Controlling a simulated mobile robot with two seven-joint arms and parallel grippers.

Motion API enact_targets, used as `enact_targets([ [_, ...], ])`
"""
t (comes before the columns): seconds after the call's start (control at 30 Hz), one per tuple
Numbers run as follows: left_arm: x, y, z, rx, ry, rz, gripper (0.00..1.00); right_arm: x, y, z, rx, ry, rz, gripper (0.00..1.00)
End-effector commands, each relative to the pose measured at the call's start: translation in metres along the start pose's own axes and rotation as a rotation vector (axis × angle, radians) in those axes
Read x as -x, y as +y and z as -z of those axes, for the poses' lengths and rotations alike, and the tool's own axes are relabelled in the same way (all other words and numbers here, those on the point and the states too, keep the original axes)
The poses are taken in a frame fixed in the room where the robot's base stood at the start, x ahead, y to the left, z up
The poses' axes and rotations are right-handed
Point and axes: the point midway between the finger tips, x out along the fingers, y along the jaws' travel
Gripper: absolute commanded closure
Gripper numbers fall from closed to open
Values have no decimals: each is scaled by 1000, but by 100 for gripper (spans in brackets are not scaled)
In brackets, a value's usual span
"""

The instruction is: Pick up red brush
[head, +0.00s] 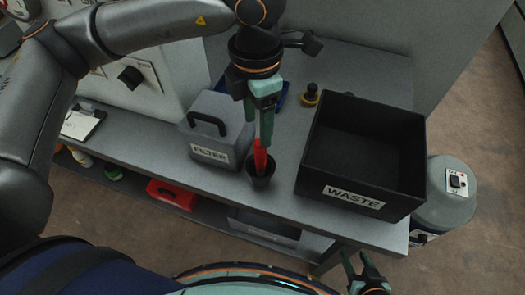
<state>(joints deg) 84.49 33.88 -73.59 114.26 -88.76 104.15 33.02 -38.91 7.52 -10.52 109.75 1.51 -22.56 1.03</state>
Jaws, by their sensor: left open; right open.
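The red brush (260,158) stands upright in a small black cup (262,178) on the grey bench. Only its red upper part shows; its lower end is hidden inside the cup. My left gripper (265,140) points down right over the brush, its green fingers at the brush's top. The fingers overlap the brush in this view, and I cannot tell whether they touch it. My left gripper is open. My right gripper (358,268) is low at the bottom right, open and empty, in front of the bench and away from the brush.
A grey box labelled FILTER (212,152) stands close left of the cup. A black open bin labelled WASTE (352,196) stands close right. A red case (172,194) sits on the lower shelf.

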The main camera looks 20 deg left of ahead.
Motion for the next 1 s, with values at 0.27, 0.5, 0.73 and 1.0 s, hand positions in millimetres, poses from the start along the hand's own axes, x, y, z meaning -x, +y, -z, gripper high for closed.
enact_targets([
  [0.27, -37, -1, 0, -2, 1, 2, 34, 4, -1, -1, -1, -8, 1, 50],
  [0.5, -62, -6, -1, -3, 3, 4, 34, 10, -1, 8, 0, -4, 1, 50],
  [0.73, -90, -7, -2, -2, 0, 2, 34, 11, -1, 11, 0, -2, 1, 50],
  [1.0, -91, -6, -2, -2, -2, 2, 36, 11, -1, 11, 0, -2, 1, 50],
])
